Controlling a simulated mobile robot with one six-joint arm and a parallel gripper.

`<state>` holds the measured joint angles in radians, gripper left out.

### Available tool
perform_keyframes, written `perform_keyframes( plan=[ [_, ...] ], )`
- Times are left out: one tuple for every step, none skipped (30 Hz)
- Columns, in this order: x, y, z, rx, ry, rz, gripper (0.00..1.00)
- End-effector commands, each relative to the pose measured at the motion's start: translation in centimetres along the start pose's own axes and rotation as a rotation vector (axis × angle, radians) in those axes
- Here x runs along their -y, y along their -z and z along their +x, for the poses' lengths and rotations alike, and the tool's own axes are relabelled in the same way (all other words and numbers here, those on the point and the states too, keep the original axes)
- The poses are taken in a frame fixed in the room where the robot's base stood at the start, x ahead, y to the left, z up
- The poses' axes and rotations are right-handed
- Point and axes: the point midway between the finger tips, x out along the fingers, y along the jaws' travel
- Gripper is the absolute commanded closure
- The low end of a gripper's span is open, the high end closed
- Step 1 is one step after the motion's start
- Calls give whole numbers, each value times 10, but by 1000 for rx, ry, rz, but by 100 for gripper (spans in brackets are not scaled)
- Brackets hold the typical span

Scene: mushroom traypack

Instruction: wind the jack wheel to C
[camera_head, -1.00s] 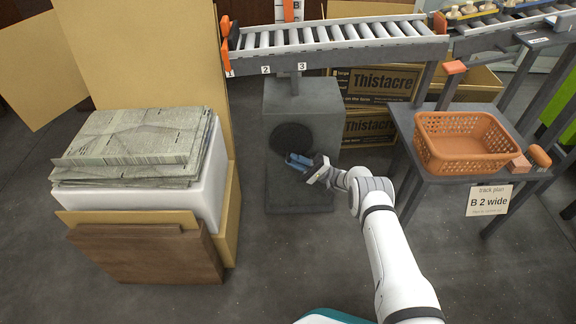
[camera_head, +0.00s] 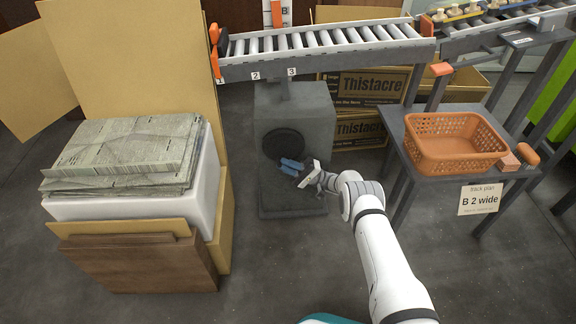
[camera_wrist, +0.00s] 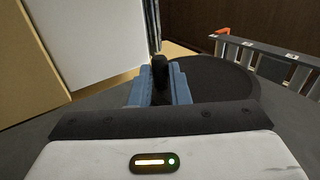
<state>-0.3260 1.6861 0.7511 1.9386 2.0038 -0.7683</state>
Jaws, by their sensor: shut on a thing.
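The jack wheel (camera_head: 285,141) is a dark round disc on the front of a grey jack block (camera_head: 318,112) under the roller conveyor. It also shows in the wrist view (camera_wrist: 222,78). My gripper (camera_head: 290,166) is at the wheel's lower edge. In the wrist view its blue fingers (camera_wrist: 160,88) are shut on an upright black handle (camera_wrist: 160,72) beside the wheel. A white scale (camera_head: 284,12) with an orange strip stands behind the conveyor at the top. A letter B shows on it. No C is readable, and its top is cut off.
The roller conveyor (camera_head: 330,58) runs above the jack, with number tags on its edge. A newspaper-topped white box (camera_head: 100,215) stands left. Floor in front is clear.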

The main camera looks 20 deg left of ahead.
Motion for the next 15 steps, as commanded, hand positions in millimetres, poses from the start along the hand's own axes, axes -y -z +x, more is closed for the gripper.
perform_keyframes(
  plan=[
    [-1, 2, 13, 15, -10, -8, 100],
    [-1, 2, 13, 15, -10, -8, 100],
    [-1, 2, 13, 15, -10, -8, 100],
    [-1, 2, 13, 15, -10, -8, 100],
    [-1, 2, 13, 15, -10, -8, 100],
    [-1, 2, 13, 15, -10, -8, 100],
    [-1, 2, 13, 15, -10, -8, 100],
    [-1, 2, 13, 15, -10, -8, 100],
    [-1, 2, 13, 15, -10, -8, 100],
    [-1, 2, 13, 15, -10, -8, 100],
    [0, 2, 13, 15, -10, -8, 100],
    [0, 2, 13, 15, -10, -8, 100],
    [0, 2, 13, 15, -10, -9, 100],
    [0, 3, 13, 15, -9, -9, 100],
    [0, 3, 13, 14, -9, -8, 82]
  ],
)
